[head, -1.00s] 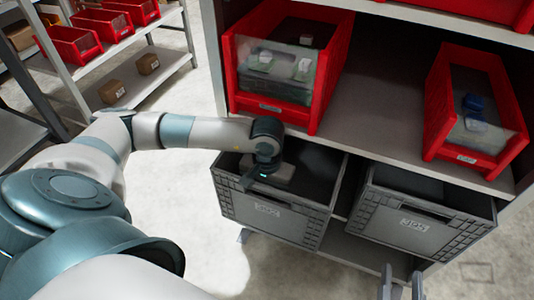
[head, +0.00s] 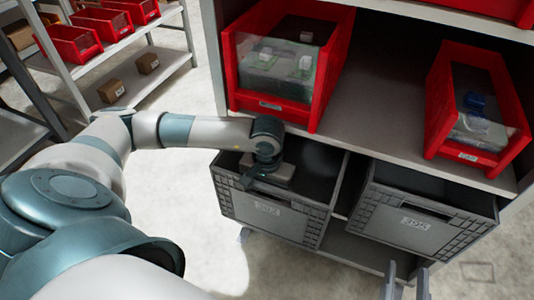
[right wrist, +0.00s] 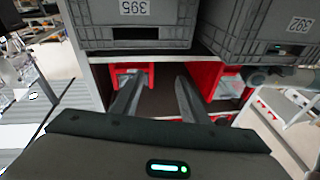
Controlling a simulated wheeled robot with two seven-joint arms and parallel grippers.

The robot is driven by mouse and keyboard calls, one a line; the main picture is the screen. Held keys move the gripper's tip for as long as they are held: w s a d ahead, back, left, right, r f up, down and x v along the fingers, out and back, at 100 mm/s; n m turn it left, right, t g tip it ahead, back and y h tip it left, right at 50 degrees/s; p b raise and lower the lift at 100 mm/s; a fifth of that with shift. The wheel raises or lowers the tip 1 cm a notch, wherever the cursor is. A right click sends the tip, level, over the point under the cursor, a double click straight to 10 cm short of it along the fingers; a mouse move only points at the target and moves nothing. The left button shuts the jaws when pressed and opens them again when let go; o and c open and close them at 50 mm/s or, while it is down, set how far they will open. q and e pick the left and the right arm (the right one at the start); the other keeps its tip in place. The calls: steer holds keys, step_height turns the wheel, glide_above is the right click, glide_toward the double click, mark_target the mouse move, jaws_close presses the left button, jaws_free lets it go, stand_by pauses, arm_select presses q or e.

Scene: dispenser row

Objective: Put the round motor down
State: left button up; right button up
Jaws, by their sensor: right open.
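I cannot make out a round motor in either view. My left arm reaches in from the left in the head view, and my left gripper (head: 262,178) is down at the left grey crate (head: 268,208). Its fingers are hidden, so I cannot tell whether it is open or what it holds. My right gripper (head: 406,270) shows at the bottom right edge of the head view, in front of the right grey crate (head: 425,222). In the right wrist view its two fingers (right wrist: 159,80) stand apart with nothing between them.
Above the grey crates, a shelf carries a red bin (head: 328,75) with boxed items at left and another red bin (head: 436,105) at right. A rack (head: 165,65) with red bins and small cartons stands at the far left. The floor between is clear.

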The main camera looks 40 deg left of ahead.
arm_select(q)
steer(key=shift+f+b, duration=0.3)
steer(key=o, duration=1.2)
arm_select(e)
steer(key=shift+s+r+t, duration=0.45)
steer(key=shift+r+t, duration=0.15)
steer(key=shift+r, duration=0.25)
steer(key=shift+w, duration=0.1)
arm_select(q)
steer(key=shift+r, duration=0.1)
steer(key=shift+r+p, duration=0.15)
steer(key=shift+p, duration=0.3)
steer(key=shift+r+p, duration=0.45)
steer(key=shift+p, duration=0.05)
step_height(320, 180, up, 12)
steer(key=p, duration=0.1)
arm_select(e)
step_height(320, 180, down, 10)
steer(key=w+d+g+h, duration=0.1)
steer(key=g, duration=0.5)
steer(key=shift+d+h, duration=0.3)
steer(key=shift+h, duration=0.1)
steer(key=shift+w, duration=0.1)
